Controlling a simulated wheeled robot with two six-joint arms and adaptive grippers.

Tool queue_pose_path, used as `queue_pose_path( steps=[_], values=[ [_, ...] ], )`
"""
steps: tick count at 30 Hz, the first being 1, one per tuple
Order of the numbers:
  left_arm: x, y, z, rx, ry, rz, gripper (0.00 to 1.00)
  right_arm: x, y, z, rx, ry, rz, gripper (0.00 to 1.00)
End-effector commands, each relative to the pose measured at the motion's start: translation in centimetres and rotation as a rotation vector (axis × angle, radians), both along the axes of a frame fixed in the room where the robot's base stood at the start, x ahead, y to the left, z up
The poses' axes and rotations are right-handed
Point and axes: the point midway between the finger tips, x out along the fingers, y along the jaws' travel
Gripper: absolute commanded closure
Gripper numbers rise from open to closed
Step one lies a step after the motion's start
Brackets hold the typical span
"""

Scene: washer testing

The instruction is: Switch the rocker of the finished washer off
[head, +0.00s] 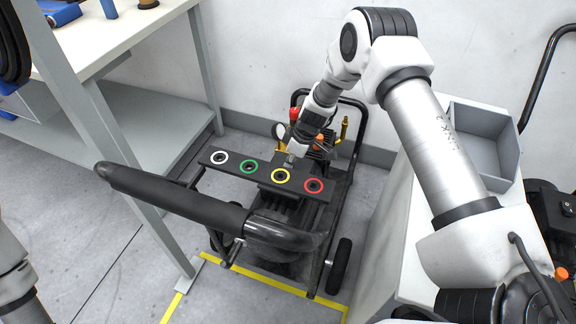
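A pressure washer (262,190) with a black frame stands on the floor in the middle of the head view. Its dark top plate carries white, green, yellow and red rings. My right arm reaches in from the right, and my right gripper (294,152) points down at the rear of the plate, close to the washer's body. Its fingers are too small and too hidden to tell open from shut. I cannot make out the rocker. Red and orange parts show beside my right wrist. Part of my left arm shows at the lower left edge; its gripper is out of view.
A workbench (120,32) stands at the left, with a lower shelf. A grey bin (484,140) sits on a white cabinet at the right. Part of a second black machine (553,212) shows at the right edge. Yellow tape (275,285) marks the floor.

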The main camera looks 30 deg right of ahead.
Motion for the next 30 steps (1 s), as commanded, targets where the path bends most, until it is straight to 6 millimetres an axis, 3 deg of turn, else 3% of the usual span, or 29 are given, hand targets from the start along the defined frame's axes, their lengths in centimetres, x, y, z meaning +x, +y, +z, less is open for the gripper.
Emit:
queue_pose_path(
  steps=[10,16,24,30],
  values=[
    [0.0,0.0,0.5,0.0,0.0,0.0,0.6,0.1,0.1,0.9,0.0,-0.001,0.0,1.0],
    [0.0,0.0,2.8,0.0,0.0,0.0,0.6,0.6,0.5,5.1,0.0,-0.003,-0.003,1.0],
    [0.0,0.0,3.3,0.0,0.0,0.0,0.6,-2.1,0.3,10.7,0.001,-0.001,-0.003,1.0],
    [0.0,0.0,3.7,0.0,0.0,0.0,0.6,-3.1,0.3,13.1,0.001,0.0,-0.004,1.0]
  ],
)
